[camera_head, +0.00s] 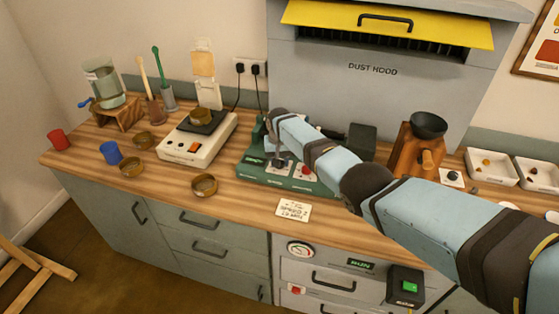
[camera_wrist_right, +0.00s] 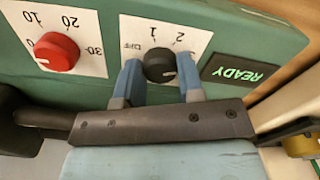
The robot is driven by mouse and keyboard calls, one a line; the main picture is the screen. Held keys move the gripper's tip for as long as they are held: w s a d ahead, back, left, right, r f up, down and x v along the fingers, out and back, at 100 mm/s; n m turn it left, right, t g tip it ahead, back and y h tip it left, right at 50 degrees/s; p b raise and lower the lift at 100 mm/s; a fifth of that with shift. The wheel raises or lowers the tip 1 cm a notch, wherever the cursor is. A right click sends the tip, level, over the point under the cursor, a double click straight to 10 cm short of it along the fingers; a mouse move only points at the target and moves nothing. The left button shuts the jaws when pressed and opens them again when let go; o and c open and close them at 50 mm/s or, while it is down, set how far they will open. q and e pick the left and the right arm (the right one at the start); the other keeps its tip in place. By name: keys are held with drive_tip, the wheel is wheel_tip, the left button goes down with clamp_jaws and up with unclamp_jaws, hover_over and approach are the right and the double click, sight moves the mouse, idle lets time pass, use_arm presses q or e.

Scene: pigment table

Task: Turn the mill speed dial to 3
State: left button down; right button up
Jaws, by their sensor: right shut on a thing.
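The green mill (camera_head: 262,178) stands mid-table in the head view, partly hidden by my right arm. In the right wrist view its panel (camera_wrist_right: 112,62) bears the black speed dial (camera_wrist_right: 160,66) on a white plate marked OFF, 1 and 2, with a further mark by the right finger. My right gripper (camera_wrist_right: 159,80) is shut on this dial, one blue finger on each side. I cannot tell which mark the dial points at. A red dial (camera_wrist_right: 57,51), marked 10, 20 and 30, sits to its left. A lit READY display (camera_wrist_right: 240,73) is to its right. My left gripper is out of view.
A white scale (camera_head: 196,145) with a brass dish stands left of the mill. A note card (camera_head: 293,210) lies in front of it. A wooden stand with a black bowl (camera_head: 429,125) and white trays (camera_head: 492,167) are to the right. The dust hood (camera_head: 372,85) rises behind.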

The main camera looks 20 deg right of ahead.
drive_tip(key=o, duration=0.9)
wheel_tip(320, 180, up, 14)
drive_tip(key=shift+f, duration=0.1)
